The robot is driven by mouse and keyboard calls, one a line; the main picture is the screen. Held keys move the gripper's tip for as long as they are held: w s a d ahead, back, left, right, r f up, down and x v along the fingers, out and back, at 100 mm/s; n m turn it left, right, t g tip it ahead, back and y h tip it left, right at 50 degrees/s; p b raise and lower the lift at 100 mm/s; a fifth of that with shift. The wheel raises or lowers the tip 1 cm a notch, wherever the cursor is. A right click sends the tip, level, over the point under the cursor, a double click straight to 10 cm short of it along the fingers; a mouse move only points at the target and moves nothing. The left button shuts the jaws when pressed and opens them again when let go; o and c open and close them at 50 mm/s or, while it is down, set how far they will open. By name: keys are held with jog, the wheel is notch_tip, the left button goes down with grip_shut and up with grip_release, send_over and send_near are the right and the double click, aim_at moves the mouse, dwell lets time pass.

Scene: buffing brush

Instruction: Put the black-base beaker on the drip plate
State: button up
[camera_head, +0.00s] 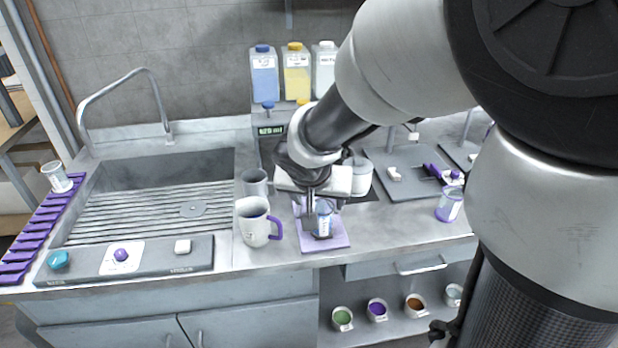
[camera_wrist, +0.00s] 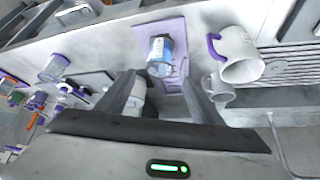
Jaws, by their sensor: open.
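A clear beaker with blue on its side and a dark base (camera_head: 324,219) stands upright on a flat lavender plate (camera_head: 341,239), which looks like the drip plate, at the front counter edge. In the wrist view the beaker (camera_wrist: 160,56) stands on the plate (camera_wrist: 172,27), just beyond the fingertips. My gripper (camera_head: 310,212) is low over the plate, close to the beaker. Its fingers (camera_wrist: 159,78) are apart, with nothing clamped between them. In the head view my gripper and wrist hide the back of the plate. I cannot tell whether a finger touches the beaker.
A white mug with purple handle (camera_head: 255,222) and a grey cup (camera_head: 255,182) stand just left of the plate. A purple-based beaker (camera_head: 449,205) is to the right. Bottles (camera_head: 297,75) stand behind.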

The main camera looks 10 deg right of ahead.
jog(key=s+d+r, duration=0.5)
jog(key=s+r, duration=0.3)
jog(key=s+a+r+n+y, duration=0.1)
jog(key=s+n, duration=0.1)
jog(key=s, duration=0.3)
jog(key=s+a+r+n+y, duration=0.1)
jog(key=s+r+n, duration=0.1)
jog(key=s, duration=0.4)
jog(key=shift+a+g, duration=0.3)
jog(key=shift+a, duration=0.05)
